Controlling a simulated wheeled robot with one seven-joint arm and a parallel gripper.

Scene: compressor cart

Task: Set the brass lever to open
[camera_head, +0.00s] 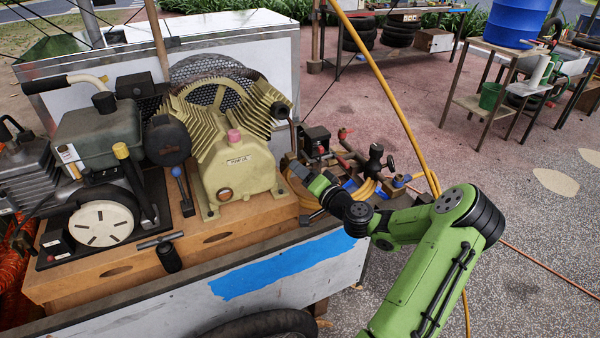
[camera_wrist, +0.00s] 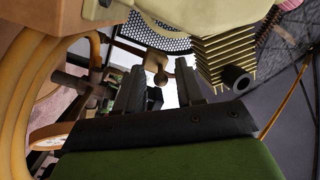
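My gripper (camera_head: 318,184) reaches in beside the right end of the cream compressor pump (camera_head: 238,165), near the pipe fittings (camera_head: 375,163). In the wrist view its two dark fingers (camera_wrist: 159,78) stand apart with a gap between them. A brownish, brass-like rod with a rounded end (camera_wrist: 155,62) shows just beyond the fingertips, in line with the gap. It may be the brass lever; I cannot tell whether the fingers touch it. In the head view I cannot pick out the lever for certain among the crowded fittings, and my gripper hides part of that area.
The finned pump cylinder (camera_wrist: 225,55) is close to the right finger in the wrist view. A yellow hose (camera_wrist: 35,80) curves along the left. The wooden base (camera_head: 225,238) and cart side with blue tape (camera_head: 285,267) lie left of my arm. Open paving is at right.

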